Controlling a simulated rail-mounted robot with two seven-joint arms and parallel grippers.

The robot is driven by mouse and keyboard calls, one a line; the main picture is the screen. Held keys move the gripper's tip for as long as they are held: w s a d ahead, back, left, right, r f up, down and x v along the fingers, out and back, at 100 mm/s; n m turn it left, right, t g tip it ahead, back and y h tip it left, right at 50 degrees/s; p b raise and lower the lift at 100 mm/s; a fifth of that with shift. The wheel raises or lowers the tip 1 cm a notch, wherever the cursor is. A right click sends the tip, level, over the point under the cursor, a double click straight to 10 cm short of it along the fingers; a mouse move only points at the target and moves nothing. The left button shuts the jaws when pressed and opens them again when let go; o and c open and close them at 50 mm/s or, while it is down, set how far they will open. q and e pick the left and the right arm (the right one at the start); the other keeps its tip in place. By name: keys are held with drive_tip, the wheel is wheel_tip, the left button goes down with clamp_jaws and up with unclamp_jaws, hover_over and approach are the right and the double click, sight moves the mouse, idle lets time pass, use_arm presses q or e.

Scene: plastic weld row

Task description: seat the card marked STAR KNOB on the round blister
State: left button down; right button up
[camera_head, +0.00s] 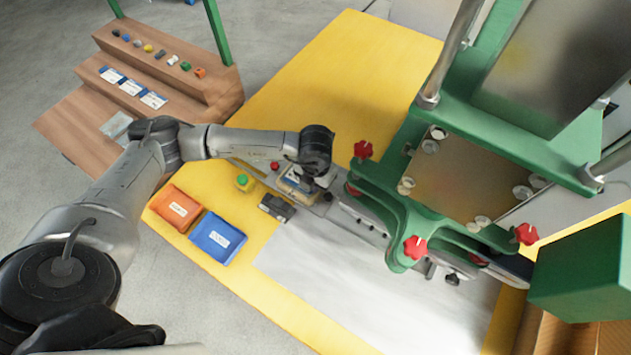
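My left gripper (318,180) is at the end of the arm that crosses from the left, pointing down over the metal slide of the green press. Its fingers are mostly hidden by the wrist, so I cannot tell whether they are open or shut. Just left of it and partly below it is a small tray-like fixture (288,188) with a pale piece in it; I cannot make out a blister or a card there. Three blue-and-white cards (130,87) lie on the wooden rack (165,62); their print is too small to read. My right gripper is out of view.
The green press (455,105) with red star-shaped knobs (415,247) stands to the right. A green button (243,181) and a dark block (276,207) are near the fixture. An orange bin (175,207) and a blue bin (217,238) sit along the yellow table's (300,75) left edge.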

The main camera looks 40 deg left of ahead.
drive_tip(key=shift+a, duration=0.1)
use_arm(q)
drive_tip(key=c, duration=1.3)
unclamp_jaws()
drive_tip(key=c, duration=0.4)
drive_tip(key=shift+r, duration=0.1)
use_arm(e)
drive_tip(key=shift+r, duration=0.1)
use_arm(q)
drive_tip(key=shift+r+p, duration=2.65)
drive_tip(key=shift+r, duration=0.75)
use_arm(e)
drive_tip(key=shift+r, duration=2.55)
